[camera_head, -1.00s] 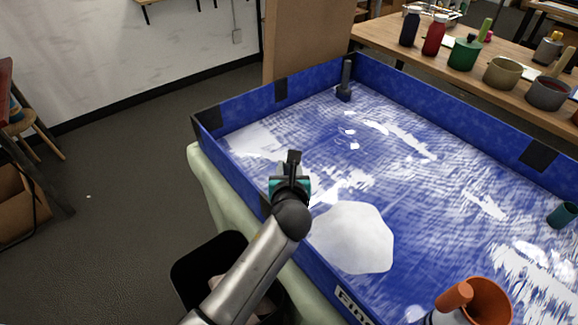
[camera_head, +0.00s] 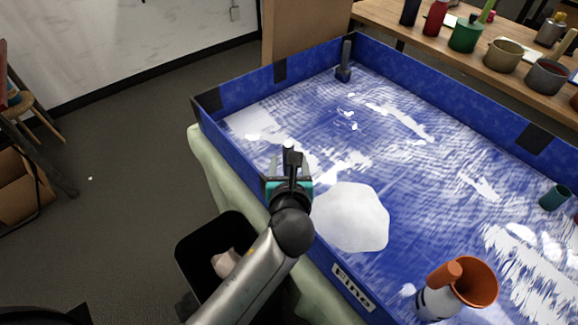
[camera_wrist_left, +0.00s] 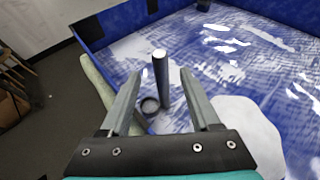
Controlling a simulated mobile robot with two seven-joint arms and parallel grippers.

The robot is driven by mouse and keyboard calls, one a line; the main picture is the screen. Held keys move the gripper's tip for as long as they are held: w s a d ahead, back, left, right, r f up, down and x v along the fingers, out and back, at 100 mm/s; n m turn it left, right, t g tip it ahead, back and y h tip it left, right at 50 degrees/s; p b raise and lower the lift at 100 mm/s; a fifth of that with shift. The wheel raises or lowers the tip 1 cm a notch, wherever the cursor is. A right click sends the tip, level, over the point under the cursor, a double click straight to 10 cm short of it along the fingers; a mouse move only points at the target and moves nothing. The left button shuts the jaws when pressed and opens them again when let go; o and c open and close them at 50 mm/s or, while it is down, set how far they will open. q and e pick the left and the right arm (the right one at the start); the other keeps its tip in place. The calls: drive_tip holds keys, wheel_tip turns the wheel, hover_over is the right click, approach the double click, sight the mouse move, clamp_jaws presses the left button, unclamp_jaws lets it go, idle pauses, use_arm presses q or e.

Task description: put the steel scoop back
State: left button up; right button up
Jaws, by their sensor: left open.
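A grey cylindrical handle with a pale end (camera_wrist_left: 161,78), apparently the steel scoop's, stands upright between the fingers of my left gripper (camera_wrist_left: 160,98) in the left wrist view. A dark ring (camera_wrist_left: 150,106) shows low beside it, perhaps its bowl. In the head view my left gripper (camera_head: 290,165) is over the near left edge of the blue tray (camera_head: 240,145). Its fingers are apart, with gaps to the handle. Another dark tool with an upright handle (camera_head: 345,60) stands at the tray's far corner. My right gripper is not in view.
An orange cup with a handle (camera_head: 470,280) and a teal cup (camera_head: 554,197) are to the right. A black bin (camera_head: 195,255) stands before the tray. Bottles and pots line the bench (camera_head: 420,40) behind.

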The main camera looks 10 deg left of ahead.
use_arm(q)
drive_tip(key=shift+p+v, duration=0.35)
drive_tip(key=shift+v, duration=1.9)
